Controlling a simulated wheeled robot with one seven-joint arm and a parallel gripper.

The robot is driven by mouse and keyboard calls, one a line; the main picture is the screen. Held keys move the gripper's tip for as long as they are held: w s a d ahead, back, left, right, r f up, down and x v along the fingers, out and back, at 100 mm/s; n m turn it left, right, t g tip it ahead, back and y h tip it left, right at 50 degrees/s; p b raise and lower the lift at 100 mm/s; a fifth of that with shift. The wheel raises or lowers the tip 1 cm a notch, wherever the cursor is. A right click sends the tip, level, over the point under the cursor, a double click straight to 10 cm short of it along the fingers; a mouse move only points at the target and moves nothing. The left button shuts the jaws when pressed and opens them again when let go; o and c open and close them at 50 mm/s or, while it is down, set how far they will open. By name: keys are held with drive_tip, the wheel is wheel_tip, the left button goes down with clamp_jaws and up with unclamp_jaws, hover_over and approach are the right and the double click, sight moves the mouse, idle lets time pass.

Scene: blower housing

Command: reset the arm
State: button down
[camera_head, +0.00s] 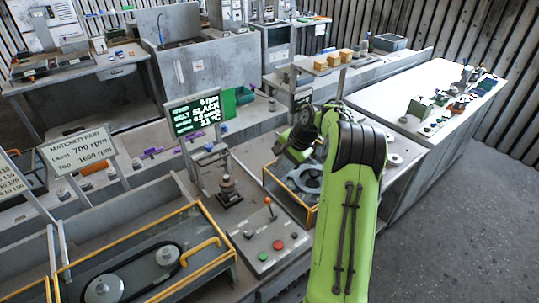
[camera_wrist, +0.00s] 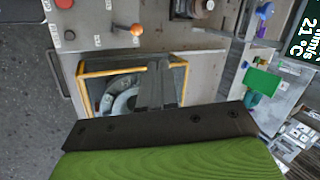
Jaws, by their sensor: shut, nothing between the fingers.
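My green arm reaches forward in the head view and bends down over the bench. My gripper (camera_wrist: 157,68) points down in the wrist view, its grey fingers together with nothing between them. It is above a yellow-rimmed tray (camera_wrist: 83,72) that holds a round grey metal part (camera_wrist: 122,97). In the head view the tray (camera_head: 300,205) and the round part (camera_head: 306,178) show beneath my arm, partly hidden by it. The fingertips are hidden in the head view. I cannot tell how high the gripper is above the tray.
A control panel (camera_head: 262,240) with an orange-knobbed lever (camera_head: 268,202) stands left of the tray. A screen (camera_head: 195,115) rises behind. A yellow-railed belt housing (camera_head: 130,262) is at lower left. A shelf with yellow blocks (camera_head: 320,64) stands behind my arm. The floor (camera_head: 460,220) at right is clear.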

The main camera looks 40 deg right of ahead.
drive_tip(key=s+a+r+n+h+b, duration=0.15)
drive_tip(key=s+a+r+n, duration=0.3)
drive_tip(key=a, duration=0.55)
drive_tip(key=s+a+r+n+h+b, duration=0.1)
drive_tip(key=s+a+r+n+b, duration=0.35)
drive_tip(key=a, duration=0.65)
drive_tip(key=s+a+f+n, duration=0.1)
drive_tip(key=s+a+n, duration=0.1)
drive_tip(key=s, duration=0.8)
drive_tip(key=s+a+f+n+b, duration=0.1)
drive_tip(key=s+a+f+n, duration=0.1)
drive_tip(key=s, duration=0.7)
drive_tip(key=shift+s+a+f+n+t, duration=0.25)
drive_tip(key=shift+s+a+n+t, duration=0.15)
drive_tip(key=shift+a+n, duration=0.5)
